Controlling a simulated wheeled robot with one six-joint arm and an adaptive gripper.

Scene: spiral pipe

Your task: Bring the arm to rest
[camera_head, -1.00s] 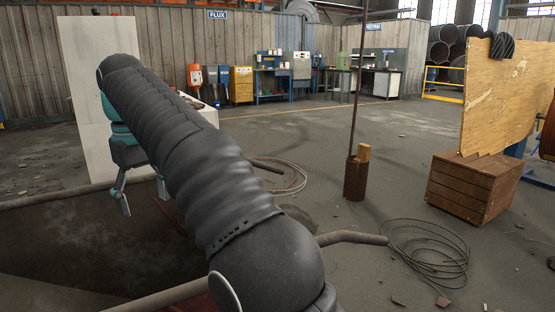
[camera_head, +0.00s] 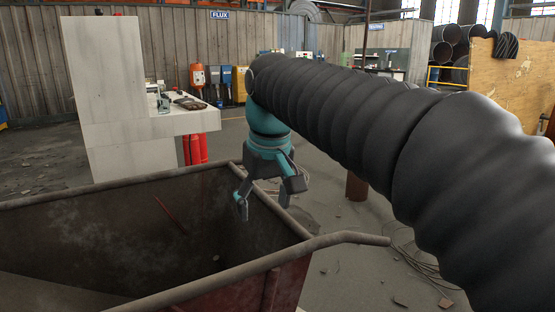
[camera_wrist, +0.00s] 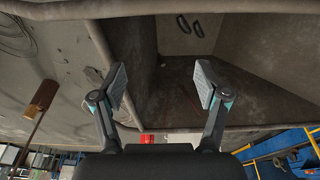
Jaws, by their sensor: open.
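My gripper (camera_head: 264,203) is teal and dark grey, at the end of my black ribbed arm. It points down over the right part of a large rusty bin (camera_head: 262,268), near its far right corner. Its two fingers are spread apart. In the wrist view the gripper (camera_wrist: 160,84) has nothing between its pads, and the bin's dark inside shows beyond them. My arm reaches in from the right and hides part of the floor and background.
A thin red rod (camera_head: 167,212) lies in the bin. A white counter (camera_head: 160,122) with small items stands behind it, red cylinders (camera_head: 195,149) below. A brown post base (camera_head: 357,187) stands right of the gripper. A plywood panel (camera_head: 505,85) is at the far right.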

